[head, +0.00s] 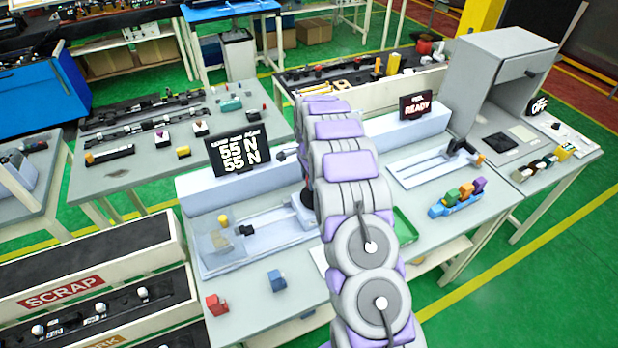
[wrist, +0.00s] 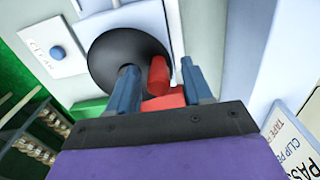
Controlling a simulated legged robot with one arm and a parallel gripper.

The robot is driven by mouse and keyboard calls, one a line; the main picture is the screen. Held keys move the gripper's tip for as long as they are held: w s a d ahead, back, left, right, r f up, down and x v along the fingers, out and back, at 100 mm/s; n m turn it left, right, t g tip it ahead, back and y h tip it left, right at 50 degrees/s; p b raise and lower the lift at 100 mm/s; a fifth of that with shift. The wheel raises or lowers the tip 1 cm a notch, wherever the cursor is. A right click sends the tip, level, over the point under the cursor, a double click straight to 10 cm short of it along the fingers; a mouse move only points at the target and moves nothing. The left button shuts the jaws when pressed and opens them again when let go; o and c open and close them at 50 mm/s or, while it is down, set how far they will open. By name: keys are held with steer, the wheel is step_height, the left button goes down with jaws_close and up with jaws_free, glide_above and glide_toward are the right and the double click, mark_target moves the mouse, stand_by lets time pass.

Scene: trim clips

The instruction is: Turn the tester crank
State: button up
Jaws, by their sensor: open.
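The tester crank shows in the wrist view as a black round disc (wrist: 112,48) with a red handle (wrist: 158,76) standing out from it. My gripper (wrist: 160,85) is open, with one blue-grey finger on each side of the red handle in the picture. I cannot tell whether either finger touches it. A second red piece (wrist: 165,101) lies just below the handle, partly hidden by the gripper. My arm hides the gripper and most of the crank there.
A lettered sign (wrist: 291,140) is close on the right. A red block (head: 216,304) and a blue block (head: 277,281) lie on the front bench. A second tester's display (head: 417,105) reads READY.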

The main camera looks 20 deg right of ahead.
steer(key=shift+r, duration=0.1)
step_height(320, 180, up, 17)
stand_by(0.4)
stand_by(0.4)
